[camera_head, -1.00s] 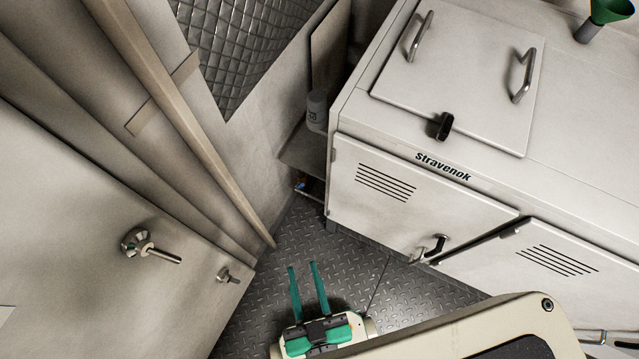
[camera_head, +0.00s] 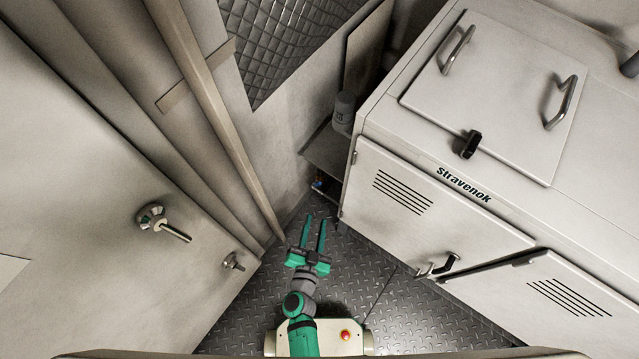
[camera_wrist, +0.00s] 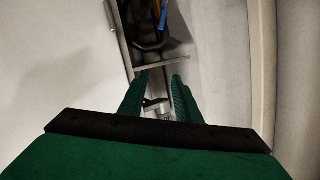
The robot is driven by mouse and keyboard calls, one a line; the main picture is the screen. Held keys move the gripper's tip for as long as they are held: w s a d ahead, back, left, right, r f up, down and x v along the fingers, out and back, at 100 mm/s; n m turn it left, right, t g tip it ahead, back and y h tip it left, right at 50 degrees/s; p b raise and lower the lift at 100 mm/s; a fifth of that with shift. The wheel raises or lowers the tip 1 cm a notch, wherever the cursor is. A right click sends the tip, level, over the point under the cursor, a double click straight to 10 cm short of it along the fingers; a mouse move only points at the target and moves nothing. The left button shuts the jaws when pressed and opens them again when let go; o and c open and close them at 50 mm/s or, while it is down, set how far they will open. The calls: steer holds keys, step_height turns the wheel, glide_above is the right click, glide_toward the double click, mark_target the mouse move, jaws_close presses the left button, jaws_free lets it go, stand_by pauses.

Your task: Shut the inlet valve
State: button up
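My gripper (camera_head: 315,221) is open and empty above the metal floor, with two green fingers pointing toward the gap between the chiller and the wall. It also shows in the wrist view (camera_wrist: 161,80). In that gap, small blue and orange-red parts (camera_head: 318,184) sit low under a shelf. In the wrist view a blue part (camera_wrist: 162,16) is at the top, beside a dark curved pipe or hose. A small metal fitting with a dark lever (camera_wrist: 156,103) shows beyond and between the fingers. I cannot tell which of these is the inlet valve, or its position.
The white chiller (camera_head: 465,168) with a latched front door (camera_head: 400,205) stands at right. A shelf (camera_head: 327,155) with a grey canister (camera_head: 344,108) fills the gap. Floor between is clear.

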steer(key=m+g+h, duration=0.1)
steer(key=m+g, duration=0.1)
glide_toward(319, 185)
steer(key=x, duration=1.1)
steer(key=shift+f, duration=0.3)
jaws_close()
